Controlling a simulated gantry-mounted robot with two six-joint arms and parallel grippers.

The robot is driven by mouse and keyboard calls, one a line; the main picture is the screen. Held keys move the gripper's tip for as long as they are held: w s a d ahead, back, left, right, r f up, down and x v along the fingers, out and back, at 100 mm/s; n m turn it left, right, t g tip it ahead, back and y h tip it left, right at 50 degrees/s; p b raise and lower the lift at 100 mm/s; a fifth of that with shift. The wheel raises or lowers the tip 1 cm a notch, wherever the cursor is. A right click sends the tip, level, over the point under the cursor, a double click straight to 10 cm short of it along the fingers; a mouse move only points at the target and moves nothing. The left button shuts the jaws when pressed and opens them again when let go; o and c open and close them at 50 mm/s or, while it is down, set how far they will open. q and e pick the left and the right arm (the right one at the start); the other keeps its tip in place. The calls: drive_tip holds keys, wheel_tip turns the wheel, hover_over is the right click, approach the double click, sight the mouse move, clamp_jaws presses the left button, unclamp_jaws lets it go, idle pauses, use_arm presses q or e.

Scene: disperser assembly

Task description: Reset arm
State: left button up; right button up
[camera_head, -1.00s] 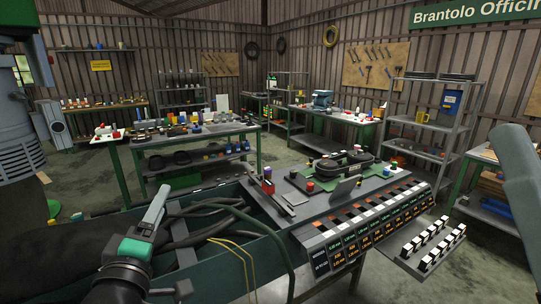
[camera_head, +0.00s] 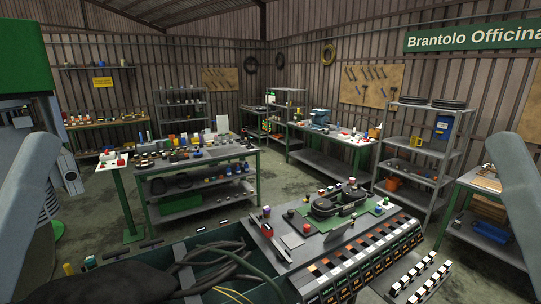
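My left arm (camera_head: 28,190) stands at the left edge of the view as a grey link. My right arm (camera_head: 517,180) stands at the right edge in the same way. Neither gripper's fingers show. Between the arms lies a dark green bin (camera_head: 158,259) with black hoses and cables. To its right is a grey workbench panel (camera_head: 285,262) with a green board (camera_head: 370,212) that carries a black device (camera_head: 335,204).
A panel with rows of labelled slots (camera_head: 375,262) and a rack of black-and-white blocks (camera_head: 420,277) are at the lower right. Behind stand a green-legged table (camera_head: 205,160) with small parts and a grey shelf (camera_head: 425,152). Floor between them is clear.

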use_arm(q)
wheel_tip(320, 180, up, 16)
drive_tip(key=p, duration=1.2)
drive_tip(key=shift+r+p, duration=0.2)
drive_tip(key=shift+p, duration=0.15)
use_arm(e)
wheel_tip(320, 180, up, 16)
drive_tip(key=shift+r, duration=0.2)
